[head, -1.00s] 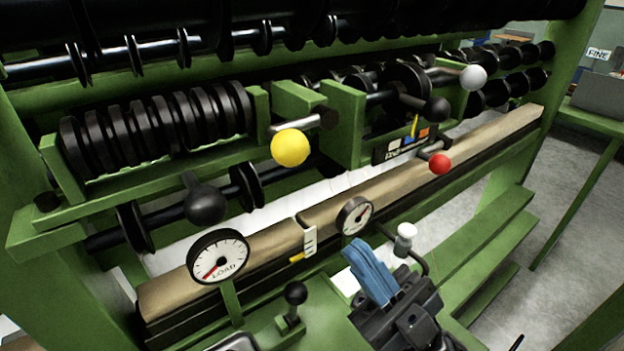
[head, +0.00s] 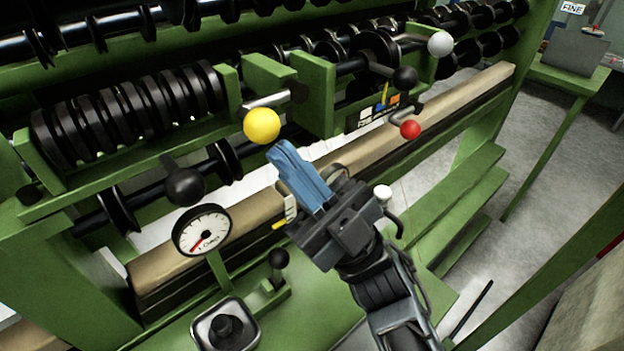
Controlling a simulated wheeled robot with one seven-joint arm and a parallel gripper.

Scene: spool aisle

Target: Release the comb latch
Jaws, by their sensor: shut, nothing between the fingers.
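My gripper (head: 284,152), with blue fingers, is shut and empty. Its fingertips point up and left, just below and right of the yellow ball knob (head: 262,126) in the picture. A gap shows between them, and I cannot tell the depth between them. The yellow knob is on a short metal lever beside a green block. A red ball knob (head: 410,129) is on a bent lever to the right, below a small coloured label plate (head: 372,113). No part is marked as the comb latch, so I cannot tell which handle belongs to it.
A black ball knob (head: 185,187) is at left, another (head: 405,79) at upper right, near a white ball (head: 440,44). A load gauge (head: 202,231) and a small black lever (head: 278,258) stand in front. Black discs (head: 130,110) line the green frame.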

